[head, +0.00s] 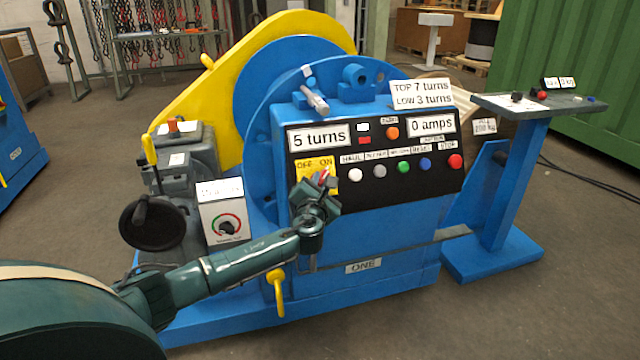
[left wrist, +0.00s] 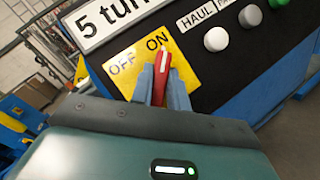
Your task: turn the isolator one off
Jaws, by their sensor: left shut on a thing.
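The isolator is a red handle (left wrist: 161,78) on a yellow plate (left wrist: 126,62) marked OFF and ON, on the black control panel of the blue machine labelled ONE. In the left wrist view the handle's white line points up towards the word ON. My left gripper (left wrist: 162,92) is shut on the red handle, one finger on each side. In the head view the left gripper (head: 318,187) is at the yellow plate (head: 316,168) and hides most of its lower part; the red handle (head: 322,178) shows only a little. My right gripper is not in view.
To the right of the plate are a white HAUL button (head: 355,175), several other buttons and a red stop button (head: 455,161). A dial box (head: 224,215) stands left of the panel. A yellow lever (head: 277,290) hangs below my arm. A blue stand (head: 520,180) is at the right.

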